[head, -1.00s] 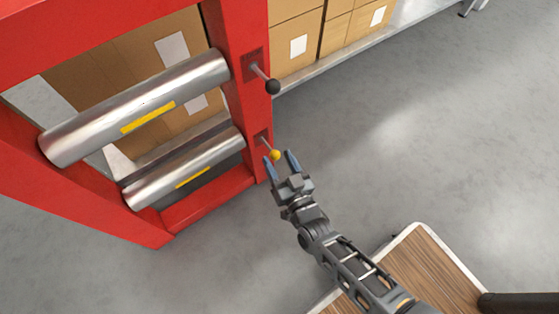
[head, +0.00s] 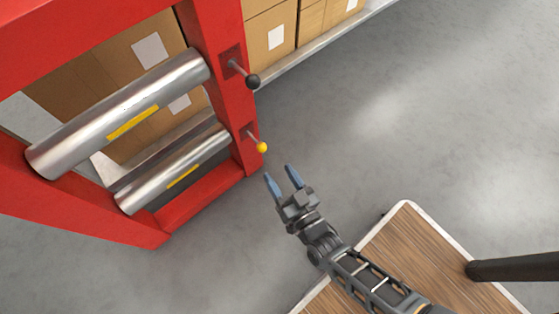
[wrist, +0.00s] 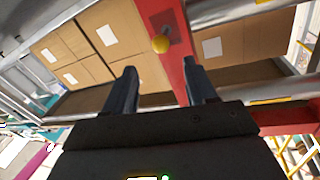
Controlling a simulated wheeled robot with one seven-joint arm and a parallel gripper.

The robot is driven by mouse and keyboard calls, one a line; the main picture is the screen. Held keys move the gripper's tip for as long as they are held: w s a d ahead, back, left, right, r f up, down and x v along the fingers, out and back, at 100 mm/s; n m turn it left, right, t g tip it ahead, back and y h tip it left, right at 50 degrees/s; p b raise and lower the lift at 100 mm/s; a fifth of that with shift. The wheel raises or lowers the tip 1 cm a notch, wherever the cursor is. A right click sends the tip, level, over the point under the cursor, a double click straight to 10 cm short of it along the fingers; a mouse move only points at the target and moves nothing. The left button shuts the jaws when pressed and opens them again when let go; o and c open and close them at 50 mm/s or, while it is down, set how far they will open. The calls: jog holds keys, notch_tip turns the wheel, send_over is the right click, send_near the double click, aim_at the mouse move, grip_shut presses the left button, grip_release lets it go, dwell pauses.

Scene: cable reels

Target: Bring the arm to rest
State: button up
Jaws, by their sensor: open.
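My gripper (head: 283,179) is open and empty, with its two blue-grey fingers apart. In the head view it is below and right of the yellow-knobbed lever (head: 262,147) on the red frame (head: 226,105), with a gap between them. In the wrist view my gripper (wrist: 162,88) shows both fingers spread, and the yellow knob (wrist: 161,44) is beyond them, between and above the tips. My arm reaches up from the lower right over a wooden top.
A black-knobbed lever (head: 253,81) is higher on the frame, which holds two metal rollers (head: 118,113). Cardboard boxes (head: 270,39) stand on a shelf behind. A wooden top with a white edge (head: 425,260) is lower right, under a dark bar (head: 512,268). Grey floor (head: 420,120) is clear on the right.

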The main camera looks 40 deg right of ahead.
dwell(0.3)
jog(key=s+r+n+g+y, duration=0.2)
jog(key=s+r, duration=1.5)
jog(key=s+d+r+n+p, duration=0.1)
jog(key=s+r+p, duration=0.1)
jog(key=r+p, duration=1.3)
jog(key=s+d+r+n+y+p, duration=0.1)
jog(key=s+r+p, duration=0.1)
jog(key=r+p, duration=1.3)
notch_tip(320, 180, up, 13)
jog(key=shift+s+f+g, duration=0.15)
jog(key=shift+s+g, duration=0.15)
jog(key=shift+g, duration=0.1)
